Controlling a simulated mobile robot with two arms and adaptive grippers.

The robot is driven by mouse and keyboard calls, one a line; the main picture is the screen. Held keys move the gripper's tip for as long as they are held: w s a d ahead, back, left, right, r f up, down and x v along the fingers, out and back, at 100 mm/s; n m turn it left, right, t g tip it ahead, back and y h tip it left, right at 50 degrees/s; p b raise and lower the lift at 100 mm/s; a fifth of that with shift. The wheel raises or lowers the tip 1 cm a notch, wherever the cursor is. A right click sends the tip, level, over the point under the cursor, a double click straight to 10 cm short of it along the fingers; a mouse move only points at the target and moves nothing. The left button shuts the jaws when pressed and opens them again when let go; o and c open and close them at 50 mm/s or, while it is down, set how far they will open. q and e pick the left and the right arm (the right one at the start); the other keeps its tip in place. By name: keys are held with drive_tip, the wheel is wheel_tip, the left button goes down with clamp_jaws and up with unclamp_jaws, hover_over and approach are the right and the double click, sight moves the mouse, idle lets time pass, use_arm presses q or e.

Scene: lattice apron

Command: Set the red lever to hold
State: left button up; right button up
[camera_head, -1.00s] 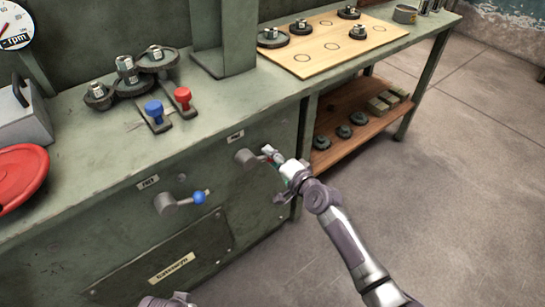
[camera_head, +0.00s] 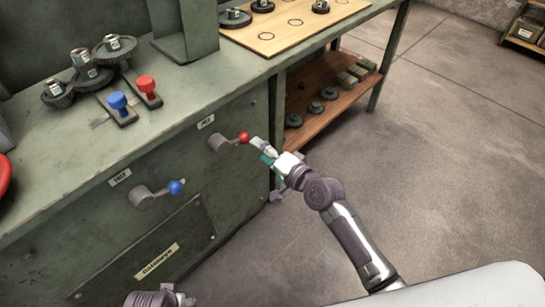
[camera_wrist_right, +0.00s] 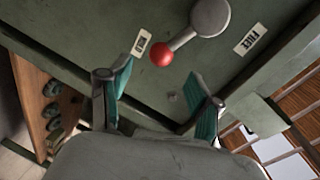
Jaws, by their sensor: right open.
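The red lever has a grey hub and arm with a red ball knob (camera_head: 244,137). It is on the cabinet front, its arm pointing right and slightly up in the head view. In the right wrist view, the knob (camera_wrist_right: 162,54) is beside a small label (camera_wrist_right: 141,43) whose text is hard to read. A FREE label (camera_wrist_right: 251,39) is on the hub's other side. My right gripper (camera_head: 261,150) is open, just right of the knob and apart from it. Its teal-padded fingers (camera_wrist_right: 160,95) are empty. My left arm's end (camera_head: 165,298) barely shows at the bottom edge; its fingers are unclear.
A blue-knobbed lever (camera_head: 175,187) is lower left on the same front. A wooden shelf (camera_head: 335,110) is behind my right gripper.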

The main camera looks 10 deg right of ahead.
drive_tip(key=v, duration=0.4)
drive_tip(key=shift+s+d, duration=0.1)
drive_tip(key=shift+s, duration=0.1)
